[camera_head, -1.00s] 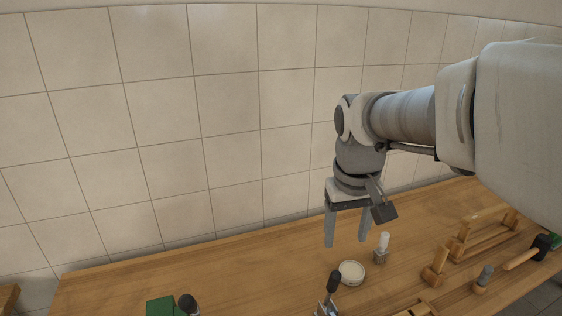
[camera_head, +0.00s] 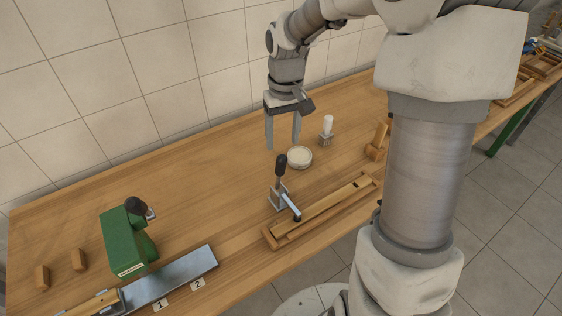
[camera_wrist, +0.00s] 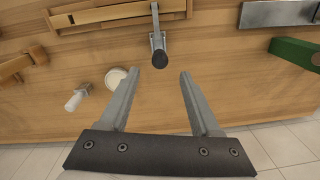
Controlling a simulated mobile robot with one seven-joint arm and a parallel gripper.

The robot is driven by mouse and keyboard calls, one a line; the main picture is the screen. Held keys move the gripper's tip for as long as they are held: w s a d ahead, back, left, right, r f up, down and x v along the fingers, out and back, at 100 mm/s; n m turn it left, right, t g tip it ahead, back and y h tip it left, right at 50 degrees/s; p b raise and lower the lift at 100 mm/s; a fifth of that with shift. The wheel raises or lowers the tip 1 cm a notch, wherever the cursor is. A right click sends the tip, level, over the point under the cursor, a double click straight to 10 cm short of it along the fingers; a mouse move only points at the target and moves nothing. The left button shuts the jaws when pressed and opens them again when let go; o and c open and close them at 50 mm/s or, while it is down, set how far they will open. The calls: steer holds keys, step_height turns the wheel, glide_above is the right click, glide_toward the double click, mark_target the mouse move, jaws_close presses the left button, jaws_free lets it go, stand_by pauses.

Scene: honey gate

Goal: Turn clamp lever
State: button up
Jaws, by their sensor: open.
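The clamp lever (camera_head: 281,165) has a black grip and stands upright on a small metal toggle clamp (camera_head: 278,197), with the clamp's arm reaching over a long wooden fixture (camera_head: 323,208). In the wrist view the lever's black knob (camera_wrist: 160,60) shows end-on, just beyond and roughly between the fingertips. My gripper (camera_head: 283,146) points down, open and empty, above the bench and behind the lever in the head view. It also shows in the wrist view (camera_wrist: 170,82). I see no contact between the fingers and the lever.
A green press (camera_head: 124,240) and a metal plate (camera_head: 180,277) are at the left. The wooden bench (camera_head: 210,178) is clear between the press and the clamp.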

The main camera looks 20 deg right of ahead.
mark_target(282, 155)
steer(key=f, duration=0.9)
steer(key=shift+a, duration=0.2)
jaws_close()
stand_by(1.0)
